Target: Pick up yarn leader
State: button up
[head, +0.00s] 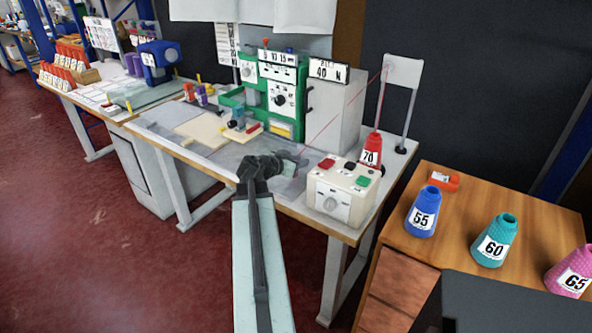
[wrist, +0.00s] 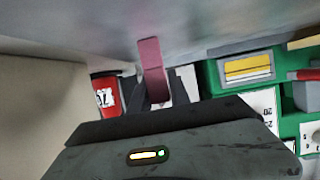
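A thin red yarn (head: 338,116) runs from the top of the stand down to the left, toward my gripper. In the head view my gripper (head: 288,166) is low over the grey worktop, left of the control box, and its fingertips are small and dark. In the wrist view a dull pink strip (wrist: 152,68), possibly the yarn leader, stands between the dark fingers of my gripper (wrist: 157,92). It fills most of the gap. I cannot tell whether the fingers press on it or are only around it.
The white control box (head: 342,190) stands close to the right of my gripper, with the red cone marked 70 (head: 371,152) behind it. The green machine (head: 280,95) stands behind. Blue (head: 423,215), teal (head: 493,240) and pink (head: 570,272) cones stand on a wooden cabinet at right.

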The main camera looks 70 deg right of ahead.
grip_shut()
notch_tip(320, 180, up, 10)
jog(key=p, duration=1)
